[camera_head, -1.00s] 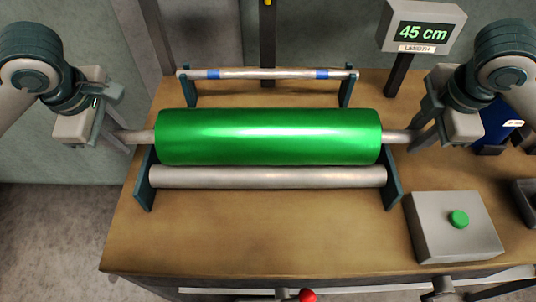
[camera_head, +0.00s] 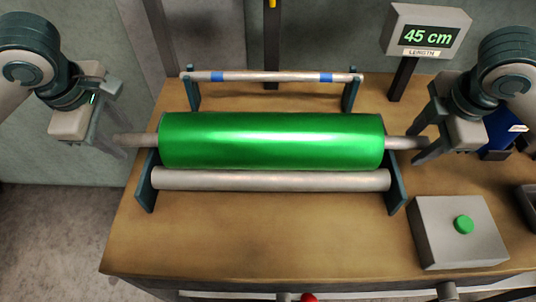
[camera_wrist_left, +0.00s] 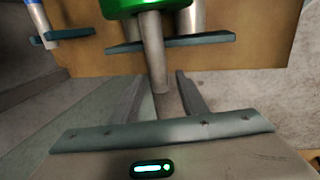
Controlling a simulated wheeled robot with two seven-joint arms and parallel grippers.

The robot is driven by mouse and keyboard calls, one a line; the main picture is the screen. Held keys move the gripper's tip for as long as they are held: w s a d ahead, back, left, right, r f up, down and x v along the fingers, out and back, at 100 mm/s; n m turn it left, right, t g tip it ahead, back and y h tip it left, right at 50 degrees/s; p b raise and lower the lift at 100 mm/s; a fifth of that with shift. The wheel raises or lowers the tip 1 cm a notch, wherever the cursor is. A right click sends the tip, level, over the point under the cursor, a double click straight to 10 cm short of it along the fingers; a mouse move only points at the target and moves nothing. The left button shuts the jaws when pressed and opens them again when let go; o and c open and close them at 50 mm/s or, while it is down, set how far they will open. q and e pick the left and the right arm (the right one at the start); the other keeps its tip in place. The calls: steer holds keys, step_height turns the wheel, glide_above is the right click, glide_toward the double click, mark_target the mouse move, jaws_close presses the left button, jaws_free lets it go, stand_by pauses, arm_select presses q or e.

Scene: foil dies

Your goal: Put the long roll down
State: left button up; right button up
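The long roll (camera_head: 270,141) is a wide green foil cylinder on a grey shaft. It lies level across the stand, its shaft at the dark side plates (camera_head: 396,190). My left gripper (camera_head: 117,140) is at the left shaft end. In the left wrist view its fingers (camera_wrist_left: 163,98) stand apart on both sides of the shaft tip (camera_wrist_left: 153,60), with gaps showing, so it is open. My right gripper (camera_head: 425,142) is at the right shaft end; its fingers look spread apart around it. The exact contact there is hard to see.
A bare grey roller (camera_head: 270,179) lies in front of the green roll. A thin bar with blue bands (camera_head: 270,76) stands behind. A display reading 45 cm (camera_head: 428,38) is at back right. A box with a green button (camera_head: 460,232) is at front right. The table's front left is clear.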

arm_select(q)
steer(key=v, duration=1)
arm_select(e)
steer(key=shift+r, duration=0.15)
stand_by(0.4)
steer(key=v, duration=1.1)
steer(key=shift+r, duration=0.35)
steer(key=shift+s, duration=0.15)
stand_by(0.4)
